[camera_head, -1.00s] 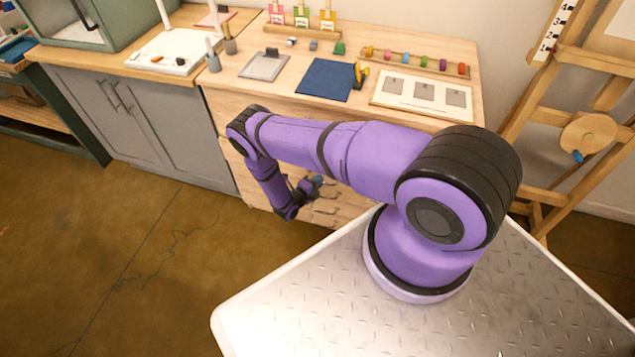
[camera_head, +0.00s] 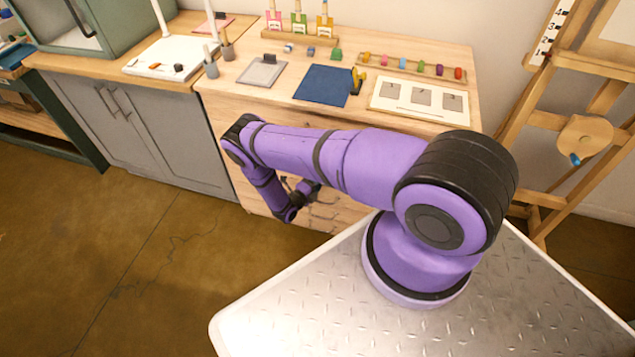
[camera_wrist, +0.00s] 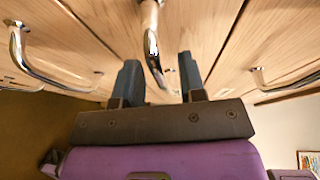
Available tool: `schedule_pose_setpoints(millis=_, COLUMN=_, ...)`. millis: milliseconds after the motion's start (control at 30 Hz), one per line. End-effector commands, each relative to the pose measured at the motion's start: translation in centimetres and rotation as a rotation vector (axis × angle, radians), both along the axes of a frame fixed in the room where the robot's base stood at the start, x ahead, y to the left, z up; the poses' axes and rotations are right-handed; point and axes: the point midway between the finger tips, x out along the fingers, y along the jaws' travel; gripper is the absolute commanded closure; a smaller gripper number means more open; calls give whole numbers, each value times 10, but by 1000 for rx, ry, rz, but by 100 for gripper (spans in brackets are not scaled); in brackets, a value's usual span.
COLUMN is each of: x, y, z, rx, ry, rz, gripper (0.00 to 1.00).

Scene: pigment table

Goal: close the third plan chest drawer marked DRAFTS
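The plan chest (camera_head: 238,140) is pale wood, and its front is partly hidden behind my arm in the head view. In the wrist view its wooden drawer fronts (camera_wrist: 215,30) are very close. A curved metal handle (camera_wrist: 152,52) shows between the two fingers of my gripper (camera_wrist: 158,68). The fingers are apart, and I cannot tell whether they touch the handle. In the head view my gripper (camera_head: 308,188) is low by the drawer fronts. No DRAFTS label is readable, and I cannot tell how far any drawer stands out.
More metal handles lie at left (camera_wrist: 30,62) and right (camera_wrist: 288,82) in the wrist view. The chest top holds a blue mat (camera_head: 322,85), a white card (camera_head: 418,100) and small coloured items. An easel (camera_head: 560,130) stands at right. The floor (camera_head: 120,240) at left is clear.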

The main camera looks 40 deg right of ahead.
Motion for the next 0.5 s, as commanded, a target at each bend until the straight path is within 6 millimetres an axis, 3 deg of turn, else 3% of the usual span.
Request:
schedule_pose_setpoints(millis=300, x=-14, y=57, z=7, rx=1, ry=0, rz=5, gripper=63)
schedule_pose_setpoints(millis=500, x=-21, y=83, z=10, rx=-1, ry=-2, rz=3, gripper=63)
